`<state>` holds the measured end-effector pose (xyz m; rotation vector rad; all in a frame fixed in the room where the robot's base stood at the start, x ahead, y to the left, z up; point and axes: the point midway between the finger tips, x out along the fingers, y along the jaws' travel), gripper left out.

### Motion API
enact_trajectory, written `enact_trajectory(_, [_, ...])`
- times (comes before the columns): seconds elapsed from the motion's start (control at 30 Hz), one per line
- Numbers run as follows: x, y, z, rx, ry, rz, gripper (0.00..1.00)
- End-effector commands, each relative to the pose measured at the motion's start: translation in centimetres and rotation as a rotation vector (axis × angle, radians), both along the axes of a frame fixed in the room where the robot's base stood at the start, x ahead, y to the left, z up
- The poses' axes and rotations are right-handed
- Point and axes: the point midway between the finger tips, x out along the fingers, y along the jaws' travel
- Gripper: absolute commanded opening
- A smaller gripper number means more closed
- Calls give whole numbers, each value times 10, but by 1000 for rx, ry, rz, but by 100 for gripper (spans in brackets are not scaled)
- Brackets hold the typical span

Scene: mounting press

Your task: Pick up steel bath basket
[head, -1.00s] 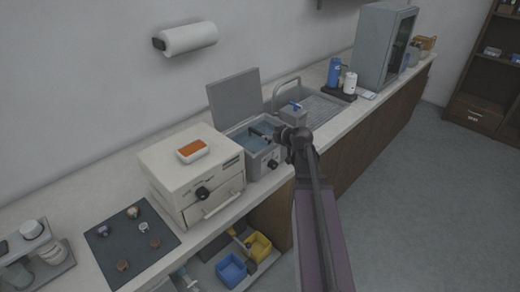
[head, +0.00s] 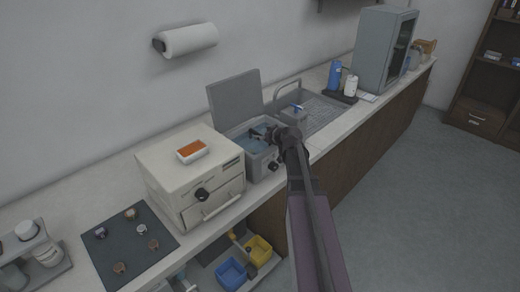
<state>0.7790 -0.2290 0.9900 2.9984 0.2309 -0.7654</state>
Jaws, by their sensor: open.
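The grey water bath (head: 263,165) stands on the counter with its lid (head: 236,98) raised and bluish water inside. The steel bath basket cannot be told apart clearly; any part of it in the bath is small and partly hidden by my gripper. My gripper (head: 257,133) is over the bath opening, reaching in from the right. Its dark fingers are open and appear empty. Whether they touch anything in the bath cannot be told.
A cream press box (head: 190,172) with an orange-topped tray (head: 192,150) stands left of the bath. A dark mat (head: 125,250) holds several small pieces.

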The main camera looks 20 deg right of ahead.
Motion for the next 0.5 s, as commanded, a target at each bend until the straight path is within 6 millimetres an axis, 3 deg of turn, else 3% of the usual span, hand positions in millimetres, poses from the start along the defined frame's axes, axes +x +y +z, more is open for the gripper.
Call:
enact_trajectory(0.2, [19,2,-11,-1,-1,-2,67])
enact_trajectory(0.5, [20,3,-11,0,-1,-3,67])
